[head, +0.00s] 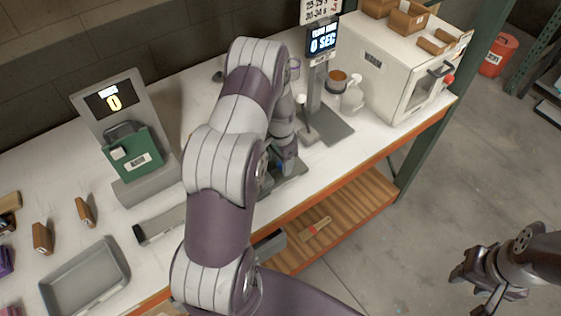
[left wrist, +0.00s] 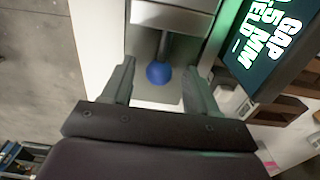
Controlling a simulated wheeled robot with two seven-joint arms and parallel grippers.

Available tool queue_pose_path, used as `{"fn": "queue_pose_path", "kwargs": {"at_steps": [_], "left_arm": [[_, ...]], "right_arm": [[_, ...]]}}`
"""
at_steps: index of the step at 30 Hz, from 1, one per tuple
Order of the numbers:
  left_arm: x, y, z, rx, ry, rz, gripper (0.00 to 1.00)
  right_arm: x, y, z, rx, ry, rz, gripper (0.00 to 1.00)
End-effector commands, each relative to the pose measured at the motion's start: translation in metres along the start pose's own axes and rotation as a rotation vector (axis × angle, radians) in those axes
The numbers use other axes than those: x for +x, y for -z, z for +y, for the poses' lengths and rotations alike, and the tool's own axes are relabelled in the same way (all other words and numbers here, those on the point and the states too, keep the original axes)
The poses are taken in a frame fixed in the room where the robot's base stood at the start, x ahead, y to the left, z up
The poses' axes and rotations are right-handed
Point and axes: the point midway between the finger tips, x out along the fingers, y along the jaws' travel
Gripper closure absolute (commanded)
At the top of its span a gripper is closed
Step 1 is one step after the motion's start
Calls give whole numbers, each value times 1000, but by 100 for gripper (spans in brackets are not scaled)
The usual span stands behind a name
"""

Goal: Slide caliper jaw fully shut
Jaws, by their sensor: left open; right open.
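In the left wrist view a blue ball knob (left wrist: 159,73) sits on a dark rod below a grey metal block (left wrist: 172,17), seemingly the caliper's jaw. A screen (left wrist: 268,45) beside it shows green-edged text with "GAP" and "MM". My left gripper (left wrist: 160,80) is open, with one finger on each side of the knob and visible space between. In the head view my left arm hides most of the caliper; a bit of its dark base (head: 291,178) shows. My right gripper (head: 472,278) is open and empty, off the table at lower right.
A scale with a green container (head: 133,155) stands left on the white table. A grey tray (head: 85,280) lies in front left. A stand with a timer display (head: 322,42) and a white oven-like box (head: 390,65) stand right of my left arm.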

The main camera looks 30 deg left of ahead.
Motion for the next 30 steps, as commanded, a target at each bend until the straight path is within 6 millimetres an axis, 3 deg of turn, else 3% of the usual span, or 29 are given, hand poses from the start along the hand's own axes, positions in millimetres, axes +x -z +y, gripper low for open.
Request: {"fn": "queue_pose_path", "kwargs": {"at_steps": [9, 15, 30], "left_arm": [[-75, -1, -1, -1, 5, 6, 41], [-111, -2, -1, -1, 2, 4, 41], [-119, -2, 0, -1, 1, 2, 41]], "right_arm": [[24, -3, 0, 0, 0, 0, 57], [30, -4, 0, 0, 0, 0, 57], [30, -4, 0, 0, 0, 0, 57]]}}
